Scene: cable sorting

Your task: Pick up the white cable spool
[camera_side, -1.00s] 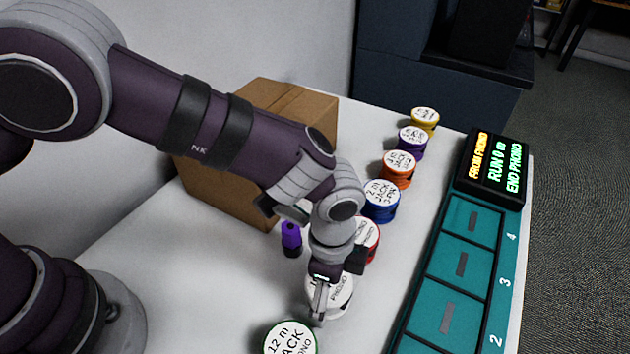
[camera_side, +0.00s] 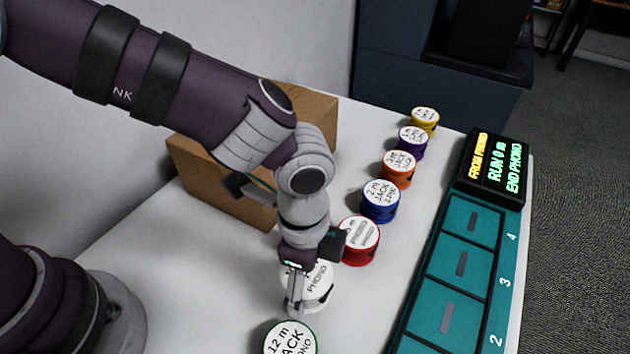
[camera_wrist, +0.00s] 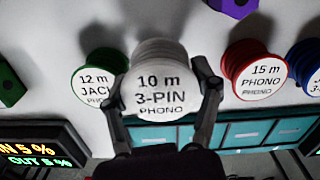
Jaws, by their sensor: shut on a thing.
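The white cable spool (camera_wrist: 160,84) shows in the wrist view with a label reading "10 m 3-PIN PHONO". My gripper (camera_wrist: 166,98) is shut on it, one finger at each side. In the side view the white spool (camera_side: 319,283) is partly hidden behind my gripper (camera_side: 294,308). The spool looks lifted off the table, though its height is hard to tell.
A green spool (camera_side: 290,340) is close by at the front. The red (camera_side: 359,241), blue (camera_side: 381,202), orange (camera_side: 397,170), purple (camera_side: 412,143) and yellow (camera_side: 425,120) spools stand in a row. A teal slotted tray (camera_side: 462,262) with a lit display (camera_side: 492,168) lies right. A cardboard box (camera_side: 215,185) stands behind.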

